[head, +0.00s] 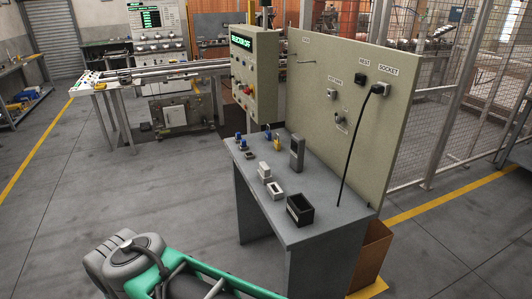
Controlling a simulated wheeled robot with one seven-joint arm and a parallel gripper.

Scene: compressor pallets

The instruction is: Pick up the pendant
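A grey upright handset-like block (297,152) stands at the back of the grey bench (258,205), close to the tall board. It looks like the pendant, but it is small and I cannot read any marking on it. My gripper is not in view. Only green and grey parts of my own arm show at the bottom left, apart from the bench.
The bench also holds a black open box (300,210), pale blocks (264,171), a yellow padlock (277,143) and small blue items (269,134). A black cable (350,150) hangs from the board's (390,165) socket. Floor left of the bench is clear.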

